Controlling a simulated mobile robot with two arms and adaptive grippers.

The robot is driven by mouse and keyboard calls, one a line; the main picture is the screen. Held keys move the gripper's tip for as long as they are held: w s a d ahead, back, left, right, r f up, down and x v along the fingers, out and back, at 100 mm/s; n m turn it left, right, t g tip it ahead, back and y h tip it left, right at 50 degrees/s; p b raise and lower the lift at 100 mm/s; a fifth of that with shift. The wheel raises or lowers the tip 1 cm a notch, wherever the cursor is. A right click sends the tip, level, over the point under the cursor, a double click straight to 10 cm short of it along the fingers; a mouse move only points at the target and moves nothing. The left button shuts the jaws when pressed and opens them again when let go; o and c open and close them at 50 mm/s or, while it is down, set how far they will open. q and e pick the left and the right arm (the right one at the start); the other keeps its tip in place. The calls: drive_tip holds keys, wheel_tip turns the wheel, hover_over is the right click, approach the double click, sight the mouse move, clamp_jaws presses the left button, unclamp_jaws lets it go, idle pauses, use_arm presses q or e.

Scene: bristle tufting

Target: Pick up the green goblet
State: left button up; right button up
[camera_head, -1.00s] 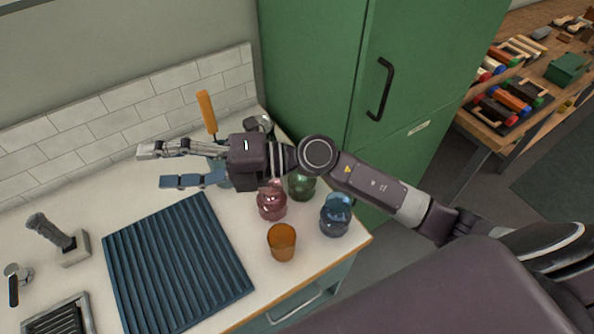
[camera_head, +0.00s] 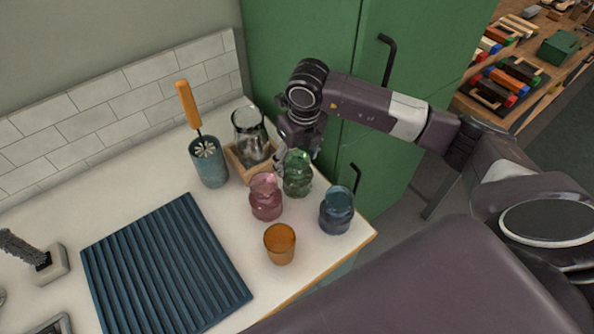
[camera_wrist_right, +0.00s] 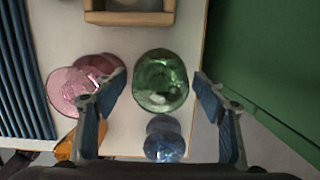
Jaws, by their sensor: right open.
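The green goblet (camera_head: 297,174) is clear ribbed glass and stands upright near the right edge of the white counter. My right gripper (camera_head: 290,150) is pointed down just behind it in the head view, partly hidden by the goblet. In the right wrist view the green goblet (camera_wrist_right: 161,80) shows from above, between the two blue-padded fingers of my open right gripper (camera_wrist_right: 158,88). A gap shows on each side, and I see no contact. My left gripper is not in view.
A pink goblet (camera_head: 265,197) stands close left of the green one, a blue goblet (camera_head: 336,211) to its right front, an orange cup (camera_head: 280,244) in front. A wooden box (camera_head: 235,162) with a glass jar (camera_head: 250,135) is behind. The green cabinet (camera_head: 400,110) borders the counter.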

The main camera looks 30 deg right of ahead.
drive_tip(key=f+p, duration=0.1)
drive_tip(key=f, duration=0.3)
drive_tip(key=shift+w+f+p, duration=0.2)
drive_tip(key=shift+f+p, duration=0.1)
drive_tip(key=shift+p, duration=0.1)
drive_tip(key=shift+w+f, duration=0.1)
drive_tip(key=shift+f, duration=0.3)
drive_tip(key=c, duration=1.2)
drive_tip(key=shift+o, duration=0.2)
drive_tip(key=shift+r, duration=0.1)
